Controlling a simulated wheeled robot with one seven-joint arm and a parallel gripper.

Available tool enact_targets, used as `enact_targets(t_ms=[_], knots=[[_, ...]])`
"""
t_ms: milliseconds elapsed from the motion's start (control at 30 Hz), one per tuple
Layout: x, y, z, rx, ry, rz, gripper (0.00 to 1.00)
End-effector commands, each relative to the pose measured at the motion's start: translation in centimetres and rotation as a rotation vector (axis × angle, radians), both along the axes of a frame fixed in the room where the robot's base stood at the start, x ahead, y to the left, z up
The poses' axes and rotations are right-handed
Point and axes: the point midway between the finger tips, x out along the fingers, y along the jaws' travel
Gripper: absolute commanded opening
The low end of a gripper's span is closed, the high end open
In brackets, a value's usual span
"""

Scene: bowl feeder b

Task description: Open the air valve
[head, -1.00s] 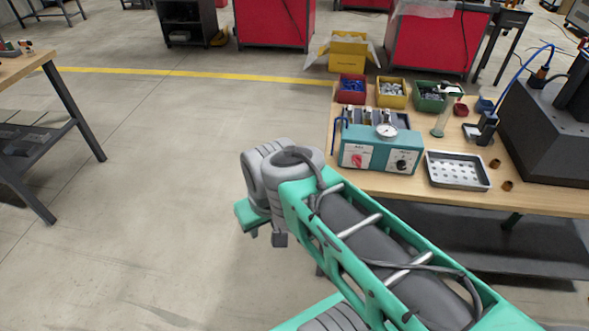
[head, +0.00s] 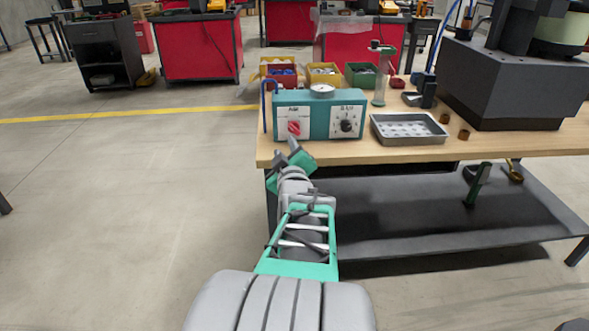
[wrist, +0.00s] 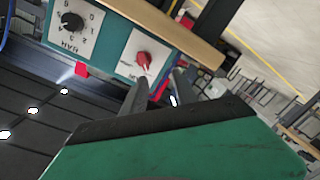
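The air valve is a red knob (head: 294,128) on a white plate at the left of a teal control box's (head: 320,97) front. In the wrist view the red knob (wrist: 144,60) shows near the top middle, on its white plate. My gripper (head: 292,144) is just below and in front of that plate in the head view. In the wrist view my gripper's two grey fingers (wrist: 157,92) stand apart, with a gap and nothing between them. Their tips are close to the red knob, but I see no grip on it.
A black dial knob (head: 347,125) sits right of the valve. A round gauge (head: 322,90) tops the box, and a blue hose (head: 264,105) runs at its left. A metal tray (head: 408,141) lies to the right on the wooden bench (head: 500,146). Floor to the left is clear.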

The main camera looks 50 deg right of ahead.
Motion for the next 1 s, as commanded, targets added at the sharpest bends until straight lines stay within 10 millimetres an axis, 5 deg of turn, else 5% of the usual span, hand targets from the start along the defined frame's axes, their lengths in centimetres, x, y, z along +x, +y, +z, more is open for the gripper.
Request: enact_targets(t_ms=[167,500,867,1000], knots=[[-1.8,-2.5,-0.1,-0.081,-0.020,-0.059,0.35],[2.3,-6.9,0.0,-0.080,-0.021,-0.057,0.35],[3.1,-7.8,0.2,-0.078,-0.021,-0.057,0.35],[3.1,-7.8,0.2,-0.078,-0.021,-0.057,0.24]])
